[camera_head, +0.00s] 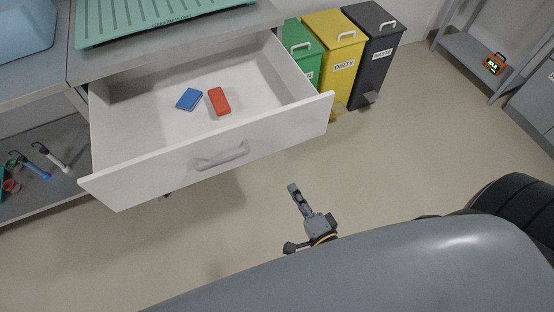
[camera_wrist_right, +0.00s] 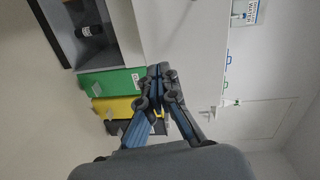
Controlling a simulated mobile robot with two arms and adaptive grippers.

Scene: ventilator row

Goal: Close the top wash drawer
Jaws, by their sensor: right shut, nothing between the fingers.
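The top wash drawer (camera_head: 212,165) is white and stands pulled well out from under the counter in the head view. Its front panel carries a grey handle (camera_head: 220,156). Inside lie a blue flat item (camera_head: 189,99) and a red block (camera_head: 219,102). My right gripper (camera_head: 294,188) is shut and empty, to the right of the handle in the picture and apart from the drawer front. The right wrist view also shows its closed fingers (camera_wrist_right: 160,72). My left gripper is not in view.
Green (camera_head: 301,47), yellow (camera_head: 336,45) and dark grey (camera_head: 372,45) bins stand right of the drawer. A green ribbed tray (camera_head: 150,17) lies on the counter (camera_head: 245,22). A lower shelf (camera_head: 60,195) holds tools. The floor before the drawer is clear.

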